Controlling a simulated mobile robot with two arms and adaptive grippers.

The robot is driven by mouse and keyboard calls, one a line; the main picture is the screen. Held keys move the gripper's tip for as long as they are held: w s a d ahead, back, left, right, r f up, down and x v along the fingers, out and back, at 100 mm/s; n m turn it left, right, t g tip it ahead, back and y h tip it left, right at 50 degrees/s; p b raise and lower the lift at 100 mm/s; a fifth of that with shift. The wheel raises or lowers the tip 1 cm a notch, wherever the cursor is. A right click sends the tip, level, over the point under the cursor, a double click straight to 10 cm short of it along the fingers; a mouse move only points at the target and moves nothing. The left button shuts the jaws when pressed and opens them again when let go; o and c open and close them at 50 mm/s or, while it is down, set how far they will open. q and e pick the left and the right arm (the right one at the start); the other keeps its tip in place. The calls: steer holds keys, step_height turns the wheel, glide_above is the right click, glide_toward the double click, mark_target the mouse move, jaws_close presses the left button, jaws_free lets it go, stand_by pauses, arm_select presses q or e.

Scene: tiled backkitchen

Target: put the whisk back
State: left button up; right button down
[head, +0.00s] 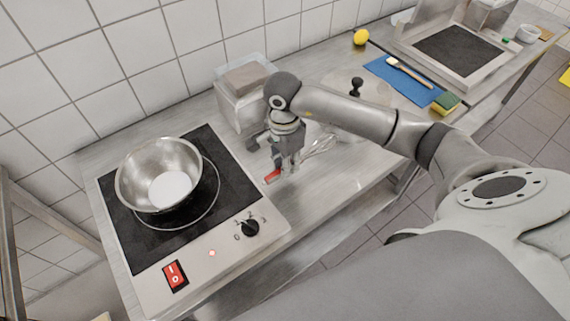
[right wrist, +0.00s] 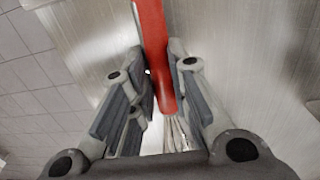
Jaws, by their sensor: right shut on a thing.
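The whisk has a red handle (head: 272,176) and thin wire loops (head: 320,147). My right gripper (head: 284,164) is shut on the handle, over the steel counter to the right of the hob. In the right wrist view the red handle (right wrist: 152,40) runs between the fingers (right wrist: 158,85), with part of the wires (right wrist: 177,135) below it. How high the whisk is above the counter is hard to tell. My left gripper is out of view.
A steel bowl (head: 137,177) with something white in it stands on the black hob (head: 232,185). A steel container (head: 229,108) stands behind my gripper.

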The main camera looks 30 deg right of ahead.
steer(key=shift+w+f, duration=0.35)
steer(key=shift+f, duration=0.2)
step_height(320, 180, down, 2)
steer(key=shift+f+p, duration=0.15)
steer(key=shift+p, duration=0.65)
steer(key=shift+f, duration=0.2)
steer(key=c, duration=1.4)
jaws_free()
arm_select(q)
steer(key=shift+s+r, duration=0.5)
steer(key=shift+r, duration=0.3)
arm_select(e)
steer(key=shift+o, duration=0.2)
